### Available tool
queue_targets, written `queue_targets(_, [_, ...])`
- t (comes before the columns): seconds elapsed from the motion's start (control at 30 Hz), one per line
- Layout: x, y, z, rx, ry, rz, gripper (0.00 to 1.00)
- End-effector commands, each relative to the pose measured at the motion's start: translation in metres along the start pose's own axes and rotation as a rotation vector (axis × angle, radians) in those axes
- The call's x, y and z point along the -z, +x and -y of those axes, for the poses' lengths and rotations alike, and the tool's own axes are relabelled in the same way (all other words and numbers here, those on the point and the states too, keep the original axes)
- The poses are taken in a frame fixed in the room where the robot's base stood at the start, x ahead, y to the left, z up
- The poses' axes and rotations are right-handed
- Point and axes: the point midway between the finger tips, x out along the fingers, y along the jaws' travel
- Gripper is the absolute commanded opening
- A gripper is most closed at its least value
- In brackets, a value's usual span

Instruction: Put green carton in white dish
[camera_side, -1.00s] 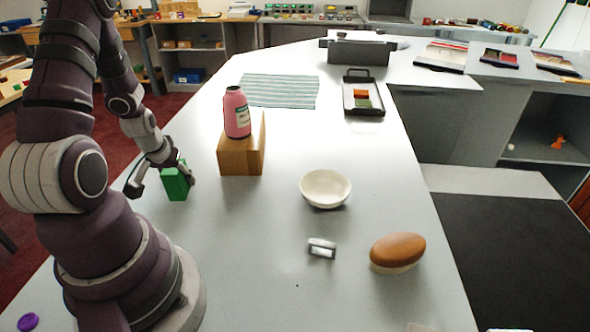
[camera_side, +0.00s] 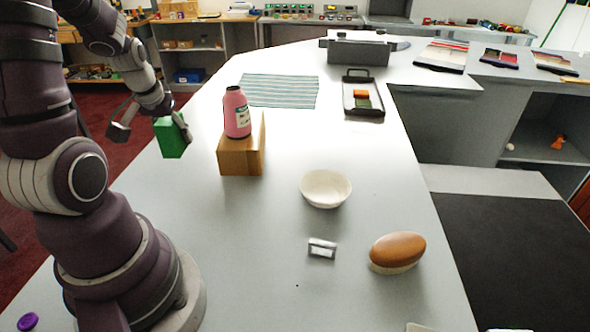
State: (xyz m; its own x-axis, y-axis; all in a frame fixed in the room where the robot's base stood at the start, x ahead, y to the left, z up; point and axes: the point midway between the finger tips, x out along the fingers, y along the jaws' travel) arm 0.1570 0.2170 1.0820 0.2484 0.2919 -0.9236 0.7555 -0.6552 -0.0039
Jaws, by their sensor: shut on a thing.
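The green carton (camera_side: 170,138) is held upright in my gripper (camera_side: 155,128), at the left of the side view, raised above the counter near its left edge. One finger shows on the carton's right side; the other finger sticks out to the left. The white dish (camera_side: 326,190) is a round, empty bowl standing on the counter, right of the carton and nearer the camera.
A pink bottle (camera_side: 237,113) stands on a wooden block (camera_side: 242,152) between the carton and the dish. A brush with a brown top (camera_side: 397,249) and a small metal piece (camera_side: 322,248) lie in front of the dish. A striped cloth (camera_side: 279,91) and a dark tray (camera_side: 363,104) lie farther back.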

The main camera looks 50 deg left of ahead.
Motion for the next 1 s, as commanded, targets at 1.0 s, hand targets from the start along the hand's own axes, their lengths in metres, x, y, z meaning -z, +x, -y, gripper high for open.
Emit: queue_targets(1.0, [-0.040,0.057,-0.294,-0.330,0.791,0.003,0.00])
